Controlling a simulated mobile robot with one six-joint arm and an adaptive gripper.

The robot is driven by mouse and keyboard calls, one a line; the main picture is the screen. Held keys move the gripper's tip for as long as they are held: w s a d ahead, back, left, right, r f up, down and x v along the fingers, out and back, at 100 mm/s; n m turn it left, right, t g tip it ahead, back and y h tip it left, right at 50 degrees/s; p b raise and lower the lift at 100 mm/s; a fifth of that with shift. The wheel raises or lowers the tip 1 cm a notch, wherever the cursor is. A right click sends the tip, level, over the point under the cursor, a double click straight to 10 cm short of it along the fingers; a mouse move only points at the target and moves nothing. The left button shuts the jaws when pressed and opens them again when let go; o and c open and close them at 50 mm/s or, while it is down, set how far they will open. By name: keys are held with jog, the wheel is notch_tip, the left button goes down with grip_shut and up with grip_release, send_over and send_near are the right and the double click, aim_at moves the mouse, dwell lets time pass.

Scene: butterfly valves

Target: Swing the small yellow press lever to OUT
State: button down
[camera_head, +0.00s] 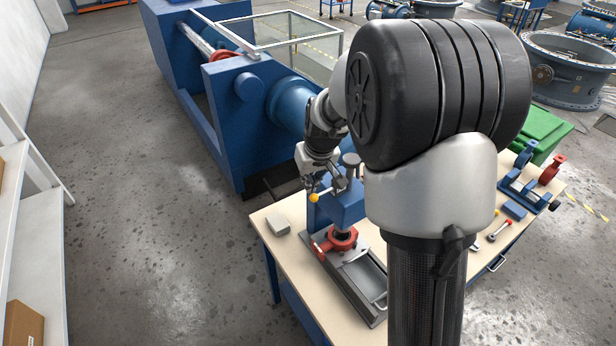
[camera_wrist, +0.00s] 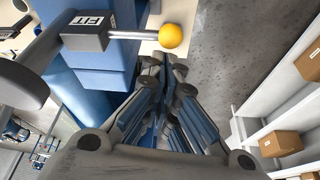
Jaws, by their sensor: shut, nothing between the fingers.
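The small press lever is a thin metal rod ending in a yellow ball (camera_head: 314,198). It sticks out to the left from the top of the blue press (camera_head: 349,205) on the workbench. In the wrist view, the yellow ball (camera_wrist: 171,36) and rod join a dark grey block (camera_wrist: 88,31) with a white label, whose lettering I cannot read surely. My gripper (camera_wrist: 166,66) is shut and empty, its tips just below the ball in that picture. I cannot tell whether they touch it. In the head view, my gripper (camera_head: 312,178) is beside the lever and partly hidden by its own wrist.
A red clamp-like part (camera_head: 340,240) sits under the press on a grey base plate. A small grey block (camera_head: 277,225) lies on the bench (camera_head: 290,245). A large blue machine (camera_head: 225,110) stands behind. A shelf with boxes (camera_head: 22,322) is at left; the floor between is clear.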

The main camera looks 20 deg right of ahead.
jog(key=shift+s+n+b, duration=0.45)
jog(key=shift+n+b, duration=0.25)
jog(key=shift+b, duration=0.1)
jog(key=s+n+b, duration=0.1)
jog(key=b, duration=0.1)
jog(key=s+n+y+b, duration=0.1)
jog(key=n+b, duration=0.1)
jog(key=shift+s+f+y, duration=0.1)
jog(key=shift+f+y, duration=0.1)
jog(key=shift+y, duration=0.1)
jog(key=s+d+n+g+y+b, duration=0.1)
jog(key=s+d+n, duration=0.4)
jog(key=n, duration=0.7)
jog(key=shift+s+d+r+g+y+b, duration=0.3)
jog(key=shift+g+y, duration=0.4)
jog(key=shift+g, duration=0.6)
jog(key=shift+s+f, duration=0.1)
